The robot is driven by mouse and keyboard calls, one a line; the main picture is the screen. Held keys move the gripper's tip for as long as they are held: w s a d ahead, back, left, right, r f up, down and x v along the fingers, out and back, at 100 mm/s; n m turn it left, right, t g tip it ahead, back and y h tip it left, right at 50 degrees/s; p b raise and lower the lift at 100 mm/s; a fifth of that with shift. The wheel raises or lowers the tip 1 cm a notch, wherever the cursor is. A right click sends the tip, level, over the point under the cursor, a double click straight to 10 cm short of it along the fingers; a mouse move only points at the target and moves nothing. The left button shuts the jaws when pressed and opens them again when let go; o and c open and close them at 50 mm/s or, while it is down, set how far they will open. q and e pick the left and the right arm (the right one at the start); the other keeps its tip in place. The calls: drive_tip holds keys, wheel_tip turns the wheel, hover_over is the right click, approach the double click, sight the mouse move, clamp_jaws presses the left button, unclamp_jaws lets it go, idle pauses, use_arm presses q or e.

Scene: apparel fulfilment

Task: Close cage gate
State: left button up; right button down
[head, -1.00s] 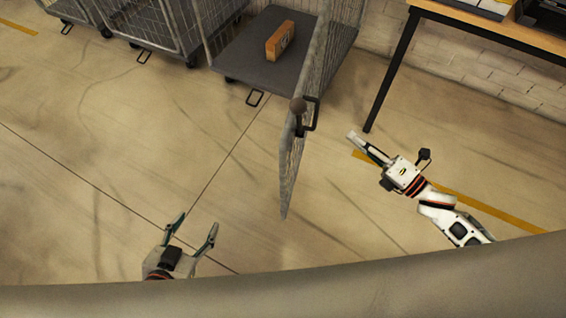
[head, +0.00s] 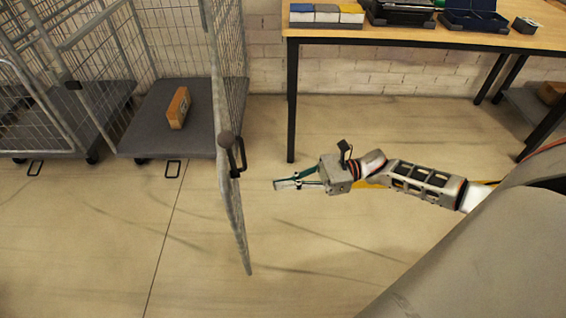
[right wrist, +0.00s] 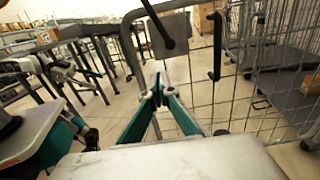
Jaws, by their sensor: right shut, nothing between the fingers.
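The cage gate (head: 234,205) is a grey wire-mesh panel that stands swung out from the roll cage (head: 182,142) toward me, so the cage front is open. In the right wrist view the shut fingers (right wrist: 160,95) point at the gate's mesh (right wrist: 203,85), with the black handle (right wrist: 215,48) above right. My left gripper is not in view.
A cardboard box (head: 178,107) lies on the cage's grey base. Another roll cage (head: 60,120) stands to the left. A wooden table (head: 400,38) with black legs, holding bins and cases, stands at the back right. The floor in front is clear.

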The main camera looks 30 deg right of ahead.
drive_tip(key=x, duration=1)
drive_tip(key=shift+a+p, duration=0.3)
drive_tip(key=shift+p, duration=0.15)
